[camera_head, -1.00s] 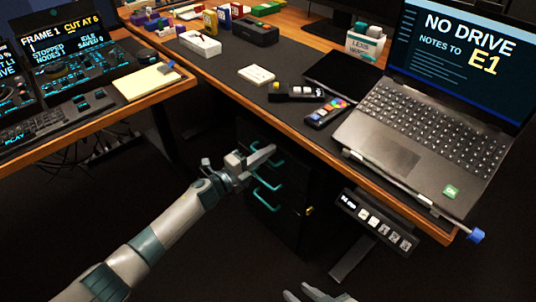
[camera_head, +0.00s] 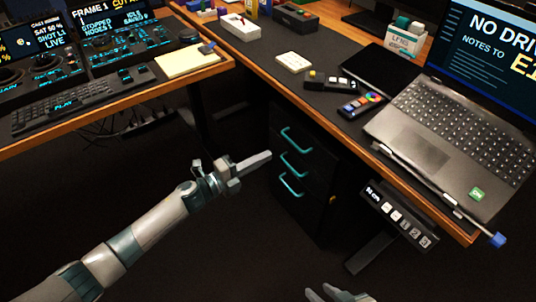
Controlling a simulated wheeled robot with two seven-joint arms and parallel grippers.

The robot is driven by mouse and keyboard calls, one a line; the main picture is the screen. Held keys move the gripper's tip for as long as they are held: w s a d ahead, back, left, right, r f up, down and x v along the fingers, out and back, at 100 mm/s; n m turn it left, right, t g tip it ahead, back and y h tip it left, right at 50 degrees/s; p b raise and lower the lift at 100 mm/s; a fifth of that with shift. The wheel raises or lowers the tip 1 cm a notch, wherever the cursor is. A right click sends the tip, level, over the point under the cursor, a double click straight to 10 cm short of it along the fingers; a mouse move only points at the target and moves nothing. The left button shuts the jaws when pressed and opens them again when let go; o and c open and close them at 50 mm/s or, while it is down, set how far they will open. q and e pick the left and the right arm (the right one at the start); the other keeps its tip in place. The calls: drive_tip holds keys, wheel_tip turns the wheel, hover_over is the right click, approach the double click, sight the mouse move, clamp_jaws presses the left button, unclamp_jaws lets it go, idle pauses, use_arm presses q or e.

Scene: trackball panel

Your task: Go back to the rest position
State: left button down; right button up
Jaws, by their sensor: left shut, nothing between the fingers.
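My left gripper (camera_head: 254,163) is shut and empty. Its arm comes in from the lower left, and the fingers point right, in front of the dark drawer cabinet (camera_head: 318,208) with teal handles. A gap shows between the fingertips and the handles in the picture. My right gripper (camera_head: 337,293) shows only as finger tips at the bottom edge; whether it is open or shut is hard to tell, as the rest is cut off.
The right desk holds a laptop (camera_head: 440,130), a remote with coloured buttons (camera_head: 361,104) and a white box (camera_head: 244,27). A button panel (camera_head: 397,213) hangs under its front edge. The left desk carries a control console (camera_head: 85,95) and a notepad (camera_head: 188,62). Dark floor lies between.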

use_arm(q)
drive_tip(key=shift+s, duration=0.1)
use_arm(e)
drive_tip(key=shift+w+d, duration=0.1)
drive_tip(key=shift+d, duration=0.05)
idle(0.3)
